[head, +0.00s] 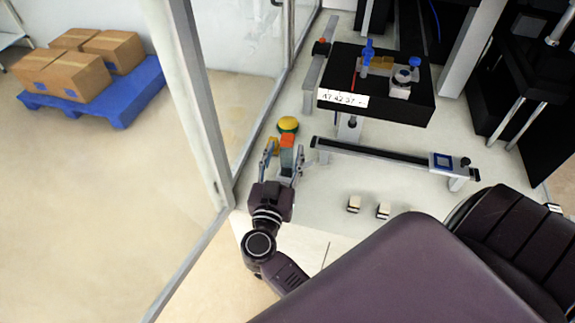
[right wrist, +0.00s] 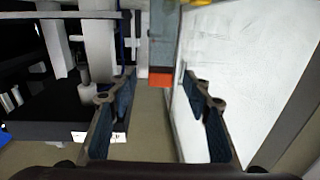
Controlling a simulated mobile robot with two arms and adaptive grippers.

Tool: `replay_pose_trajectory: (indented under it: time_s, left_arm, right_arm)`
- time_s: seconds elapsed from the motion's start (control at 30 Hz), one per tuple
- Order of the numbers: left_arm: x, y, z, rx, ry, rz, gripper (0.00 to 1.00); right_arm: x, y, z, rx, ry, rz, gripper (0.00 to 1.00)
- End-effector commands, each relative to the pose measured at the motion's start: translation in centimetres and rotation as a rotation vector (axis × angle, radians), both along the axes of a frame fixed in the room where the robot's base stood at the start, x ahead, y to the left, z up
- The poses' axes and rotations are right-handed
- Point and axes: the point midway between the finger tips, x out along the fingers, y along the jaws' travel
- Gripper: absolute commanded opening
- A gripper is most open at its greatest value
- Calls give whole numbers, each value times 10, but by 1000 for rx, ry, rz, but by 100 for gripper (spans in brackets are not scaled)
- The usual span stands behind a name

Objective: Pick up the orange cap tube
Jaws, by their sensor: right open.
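The orange cap tube (head: 287,158) has an orange end and a grey body. My right gripper (head: 283,162) is open, with one finger on each side of the tube. In the right wrist view (right wrist: 159,76) the orange end lies between the fingertips, with gaps on both sides. The tube's lower part is partly hidden. My left gripper is not in view.
A black box (head: 410,108) with blue knobs stands behind a low rail (head: 375,155). Two small pale blocks (head: 354,204) lie on clear surface to the right. A framed glass panel (head: 195,90) stands left.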

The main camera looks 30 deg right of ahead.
Motion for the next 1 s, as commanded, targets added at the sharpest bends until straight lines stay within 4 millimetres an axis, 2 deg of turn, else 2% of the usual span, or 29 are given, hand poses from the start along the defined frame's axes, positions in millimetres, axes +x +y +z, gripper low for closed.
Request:
replay_pose_trajectory:
  time_s: [0.1, 0.27, 0.57, 0.9, 1.0]
  left_arm:
    - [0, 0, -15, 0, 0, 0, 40]
    - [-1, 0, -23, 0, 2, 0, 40]
    - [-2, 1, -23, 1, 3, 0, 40]
    - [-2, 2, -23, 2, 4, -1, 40]
    - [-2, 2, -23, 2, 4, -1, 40]
  right_arm:
    - [14, -13, 2, -1, -6, 0, 45]
    - [28, -27, 4, 0, -3, 1, 45]
    - [31, -30, 6, 1, -1, 2, 45]
    - [31, -30, 5, 1, 0, 2, 8]
    - [31, -30, 5, 1, 0, 2, 0]
